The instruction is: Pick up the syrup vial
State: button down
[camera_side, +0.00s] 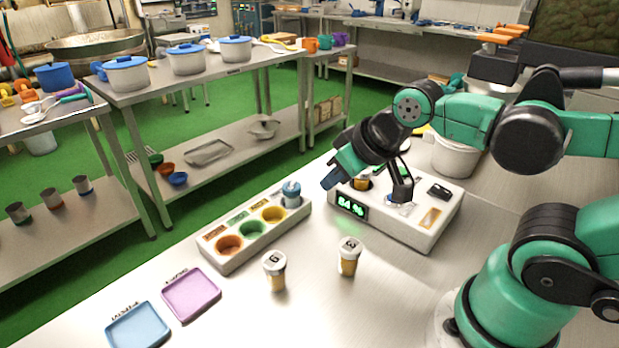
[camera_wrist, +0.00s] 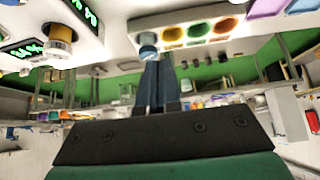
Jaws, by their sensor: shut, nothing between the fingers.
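Two amber vials with white, marked caps stand on the table: one (camera_side: 275,272) in front of the rack, the other (camera_side: 349,257) to its right. A third amber vial (camera_side: 362,182) sits in the white device and shows in the wrist view (camera_wrist: 60,42). A blue-capped vial (camera_side: 291,194) stands in the rack's end well; it also shows in the wrist view (camera_wrist: 147,47). I cannot tell which is the syrup vial. My gripper (camera_side: 331,183) is shut and empty, above the table between the rack and the device; its fingers show in the wrist view (camera_wrist: 157,82).
The white rack (camera_side: 215,262) has orange, green and yellow wells beside the blue-capped vial. The white device (camera_side: 425,238) has a green display reading 84 %. A purple tray (camera_side: 191,293) and blue tray (camera_side: 138,327) lie at the front left. The front middle table is clear.

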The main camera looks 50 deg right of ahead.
jog(key=shift+c, duration=1.3)
grip_release()
jog(key=m+g, duration=0.6)
jog(key=m, duration=2)
send_over(362, 182)
jog(key=d, duration=0.1)
jog(key=shift+w+f+y, duration=0.2)
jog(key=shift+f+y, duration=0.2)
jog(key=shift+f, duration=0.65)
jog(key=shift+d+f+m, duration=0.2)
jog(key=shift+d+m, duration=0.1)
jog(key=shift+d, duration=0.05)
jog(key=shift+f, duration=0.25)
jog(key=shift+w+a+f, duration=0.1)
jog(key=shift+f, duration=1.2)
jog(key=shift+w+a+f, duration=0.1)
jog(key=shift+f, duration=1.15)
